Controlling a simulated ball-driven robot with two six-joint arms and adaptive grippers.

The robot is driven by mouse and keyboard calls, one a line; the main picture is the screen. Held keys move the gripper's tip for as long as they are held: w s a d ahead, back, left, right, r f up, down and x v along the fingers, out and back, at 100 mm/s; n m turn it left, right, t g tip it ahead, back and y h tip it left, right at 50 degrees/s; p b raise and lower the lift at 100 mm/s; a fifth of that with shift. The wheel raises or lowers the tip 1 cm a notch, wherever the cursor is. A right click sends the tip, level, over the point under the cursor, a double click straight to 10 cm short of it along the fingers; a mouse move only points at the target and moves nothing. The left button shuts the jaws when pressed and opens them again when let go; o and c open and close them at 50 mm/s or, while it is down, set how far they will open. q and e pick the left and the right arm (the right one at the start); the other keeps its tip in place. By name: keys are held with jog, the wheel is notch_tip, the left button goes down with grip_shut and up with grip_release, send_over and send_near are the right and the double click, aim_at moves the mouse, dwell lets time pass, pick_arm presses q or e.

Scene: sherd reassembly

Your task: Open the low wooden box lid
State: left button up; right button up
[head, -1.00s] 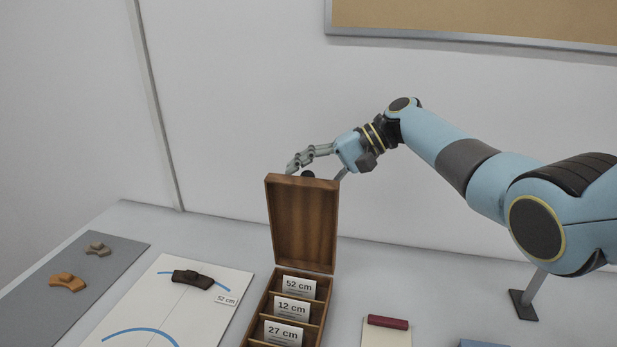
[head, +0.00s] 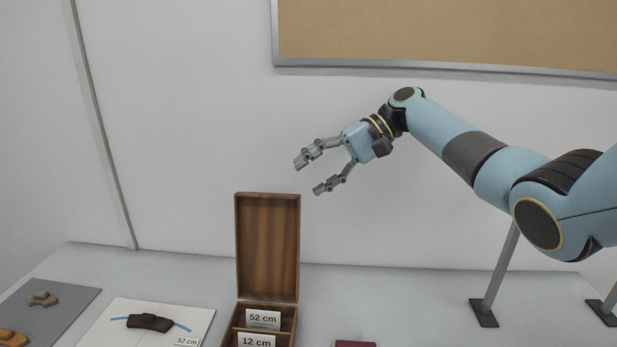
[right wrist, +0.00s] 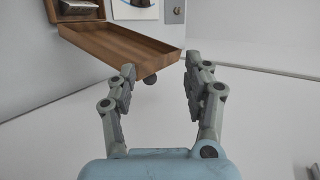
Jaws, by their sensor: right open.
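The low wooden box (head: 283,328) stands on the table, with card dividers marked 52 cm and 12 cm inside. Its lid (head: 268,245) stands upright at the back, open. My right gripper (head: 308,177) is open and empty, above and to the right of the lid's top edge, apart from it. My left gripper is out of view.
A white sheet (head: 110,335) with a dark sherd (head: 149,322) lies left of the box. A grey mat (head: 72,298) with a grey sherd (head: 42,298) and an orange sherd (head: 12,338) is further left. A dark red item (head: 355,344) lies right of the box.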

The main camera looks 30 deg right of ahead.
aim_at(288, 201)
jog(key=shift+c, duration=0.2)
